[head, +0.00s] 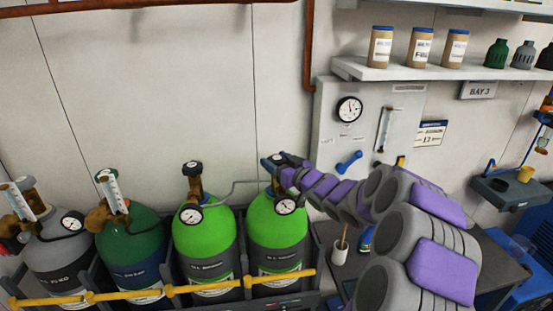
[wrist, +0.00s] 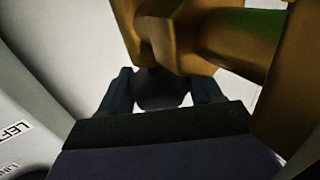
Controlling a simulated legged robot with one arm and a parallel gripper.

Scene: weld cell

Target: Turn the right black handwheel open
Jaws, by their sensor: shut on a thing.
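Two bright green cylinders stand side by side, the left one (head: 203,240) and the right one (head: 278,235). The left one's black handwheel (head: 193,168) shows on top of its brass valve. My gripper (head: 272,160) reaches in from the right to the top of the right cylinder's valve. There it largely hides the right black handwheel in the head view. In the wrist view the dark handwheel (wrist: 158,88) sits between the two fingers (wrist: 160,95), just by the brass valve body (wrist: 185,35). My gripper is shut on this handwheel. How far it is turned cannot be told.
A gauge (head: 285,206) hangs on the right cylinder's valve, close under my gripper. A thin grey pipe (head: 235,188) runs between the green cylinders' valves. A yellow rail (head: 190,289) crosses in front. A cup (head: 340,252) stands on the bench below my arm.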

